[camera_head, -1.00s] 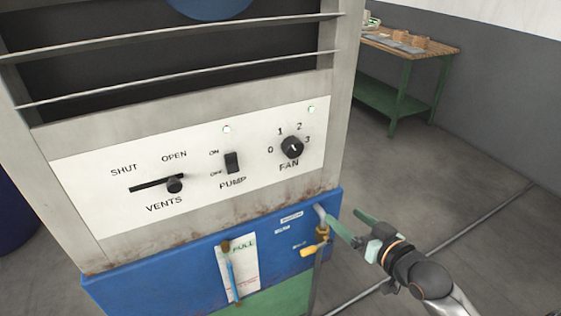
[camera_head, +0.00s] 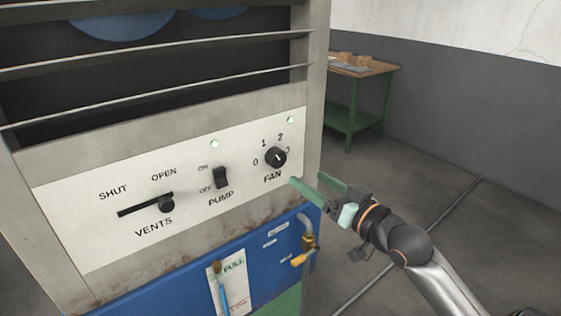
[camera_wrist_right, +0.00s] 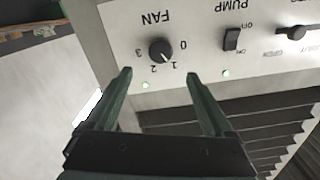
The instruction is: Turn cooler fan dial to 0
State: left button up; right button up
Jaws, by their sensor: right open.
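The black fan dial (camera_head: 275,157) is on the white control panel (camera_head: 92,225) of the cooler, with 0, 1, 2 and 3 printed around it. It also shows upside down in the right wrist view (camera_wrist_right: 160,50), where its pale mark seems to point near 1, though it is too small to be sure. My right gripper (camera_head: 306,179) is open and empty, just right of and below the dial in the head view. In the right wrist view its two fingers (camera_wrist_right: 159,74) point toward the dial, which lies beyond their tips and between their lines. My left gripper is out of view.
The pump switch (camera_head: 221,177) and vents slider (camera_head: 166,204) are left of the dial. Below the panel are a brass valve with a yellow handle (camera_head: 301,258) and a tag (camera_head: 232,285). A workbench (camera_head: 352,70) stands behind. Floor to the right is clear.

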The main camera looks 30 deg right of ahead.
aim_at(280, 159)
jog(key=w, duration=0.7)
jog(key=w+a, duration=0.1)
jog(key=w, duration=0.2)
jog(key=shift+w+p, duration=0.35)
jog(key=shift+w, duration=0.05)
jog(key=c, duration=1.4)
